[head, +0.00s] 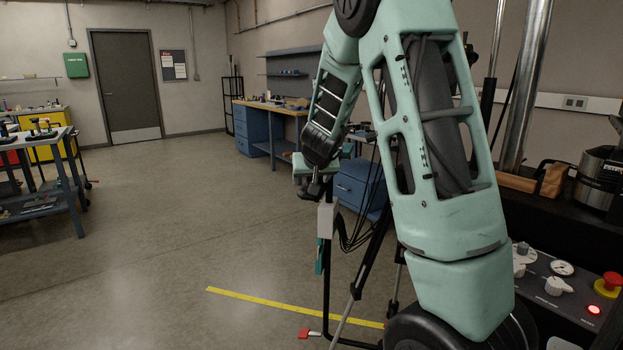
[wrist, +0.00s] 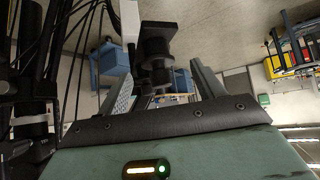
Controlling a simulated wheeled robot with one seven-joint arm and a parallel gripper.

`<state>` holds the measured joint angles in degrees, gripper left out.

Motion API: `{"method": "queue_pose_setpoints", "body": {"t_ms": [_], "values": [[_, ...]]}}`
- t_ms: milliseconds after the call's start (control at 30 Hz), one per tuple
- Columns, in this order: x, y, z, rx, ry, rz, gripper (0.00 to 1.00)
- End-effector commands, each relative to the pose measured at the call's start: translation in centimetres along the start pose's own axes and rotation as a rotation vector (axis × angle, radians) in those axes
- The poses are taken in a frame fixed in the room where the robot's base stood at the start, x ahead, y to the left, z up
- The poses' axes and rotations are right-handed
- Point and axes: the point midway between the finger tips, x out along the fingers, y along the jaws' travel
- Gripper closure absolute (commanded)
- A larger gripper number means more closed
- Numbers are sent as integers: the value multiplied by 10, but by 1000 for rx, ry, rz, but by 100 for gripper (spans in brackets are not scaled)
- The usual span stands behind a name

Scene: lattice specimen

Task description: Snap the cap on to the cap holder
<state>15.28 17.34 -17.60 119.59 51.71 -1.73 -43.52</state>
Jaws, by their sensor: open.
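My gripper (wrist: 145,62) is open in the wrist view, its two grey fingers spread left and right. Between and beyond them is a black fitting (wrist: 157,45) with a square block and rounded, stacked parts. I cannot tell whether this is the cap, the cap holder or both, nor whether a finger touches it. A pale box (wrist: 129,20) adjoins it. In the head view my gripper is small, partly hidden, at the end of my mint-green arm, above a pale grey box (head: 326,220) on a dark stand. No separate cap can be made out.
Dark cables (head: 352,232) hang beside the stand, close to my arm. A control panel (head: 560,290) with knobs and a red button is at the right. A blue drawer unit (head: 360,188) stands behind. The floor to the left is open, with a yellow line (head: 280,304).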

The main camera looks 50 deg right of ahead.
Motion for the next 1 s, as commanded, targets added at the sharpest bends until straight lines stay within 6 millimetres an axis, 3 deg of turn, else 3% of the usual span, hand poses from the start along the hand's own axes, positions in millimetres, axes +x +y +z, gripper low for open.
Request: {"method": "queue_pose_setpoints", "body": {"t_ms": [267, 1000], "values": [[-2, 0, -1, 0, 2, 0, 32], [-49, 0, -2, -1, 1, 0, 32]]}}
